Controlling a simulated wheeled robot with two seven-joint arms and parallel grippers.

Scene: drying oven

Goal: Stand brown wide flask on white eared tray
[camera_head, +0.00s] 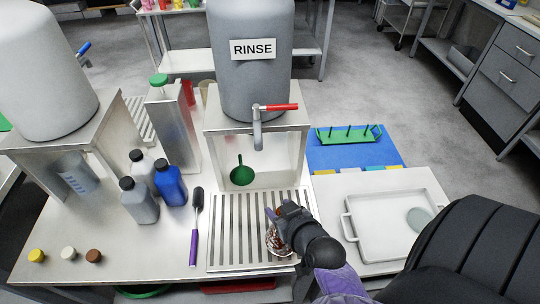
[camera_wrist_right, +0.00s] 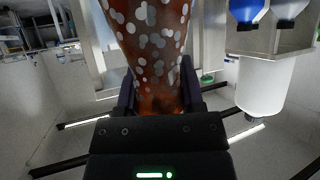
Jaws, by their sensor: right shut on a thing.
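The brown wide flask (camera_head: 275,242), covered in pale spots, is over the right part of the slatted metal drain grate below the RINSE tank. My right gripper (camera_head: 282,216) is shut on it, and in the right wrist view the flask (camera_wrist_right: 150,45) sits between both fingers (camera_wrist_right: 158,95). The head view does not show clearly whether its base touches the grate. The white eared tray (camera_head: 375,212) lies to the right of my gripper, with a pale grey-green round piece (camera_head: 418,220) in its right part. My left gripper is out of view.
The grey RINSE tank (camera_head: 249,85) with a red-handled tap (camera_head: 272,107) stands behind the grate (camera_head: 222,228). A purple-handled brush (camera_head: 195,228), several bottles and caps are on the left. A green peg rack (camera_head: 349,136) sits on a blue mat behind the tray. The tray's left and middle are clear.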

